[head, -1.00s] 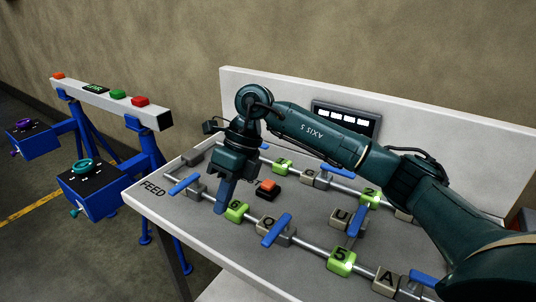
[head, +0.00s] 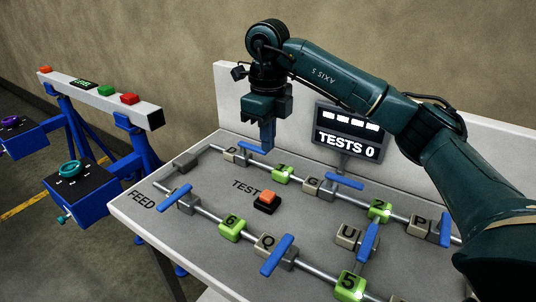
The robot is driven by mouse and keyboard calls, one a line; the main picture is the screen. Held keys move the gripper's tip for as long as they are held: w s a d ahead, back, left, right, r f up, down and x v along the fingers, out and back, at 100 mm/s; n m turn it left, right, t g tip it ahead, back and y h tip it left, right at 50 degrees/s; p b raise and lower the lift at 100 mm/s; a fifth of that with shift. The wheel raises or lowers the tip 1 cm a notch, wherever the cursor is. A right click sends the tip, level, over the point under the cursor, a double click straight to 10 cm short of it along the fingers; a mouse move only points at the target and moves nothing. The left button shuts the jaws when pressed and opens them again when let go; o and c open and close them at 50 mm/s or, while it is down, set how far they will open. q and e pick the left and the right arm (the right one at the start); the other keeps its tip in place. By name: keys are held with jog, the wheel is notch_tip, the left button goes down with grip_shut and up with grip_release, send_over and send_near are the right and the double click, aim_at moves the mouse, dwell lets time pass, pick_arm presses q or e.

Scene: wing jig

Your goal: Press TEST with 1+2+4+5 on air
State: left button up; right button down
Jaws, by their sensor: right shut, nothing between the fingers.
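The TEST button (head: 267,197) is orange-red on a black base in the middle of the bench, uncovered. Green blocks 1 (head: 282,174), 2 (head: 380,211), 5 (head: 350,286) and 6 (head: 232,228) sit on the pipes. The blue feed handle (head: 174,197) and the blue Q handle (head: 277,255) lie across their pipes. The back-left handle (head: 252,147) and the G handle (head: 344,180) lie roughly along theirs. My right gripper (head: 267,146) is shut and empty, pointing down by the back-left handle; I cannot tell whether they touch. My left gripper is out of view.
A display (head: 347,146) reading TESTS 0 stands at the back. The U handle (head: 368,242) lies along the cross pipe; another handle (head: 445,229) is at the right. A blue stand with a white beam (head: 98,94) is on the left. The bench around TEST is clear.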

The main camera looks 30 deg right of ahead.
jog(key=p, duration=0.2)
send_near(268, 194)
notch_tip(268, 194, down, 5)
jog(key=shift+f, duration=0.2)
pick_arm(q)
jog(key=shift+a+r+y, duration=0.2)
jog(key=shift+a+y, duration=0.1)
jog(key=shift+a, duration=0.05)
pick_arm(e)
jog(key=shift+f, duration=0.75)
jog(key=shift+f, duration=0.1)
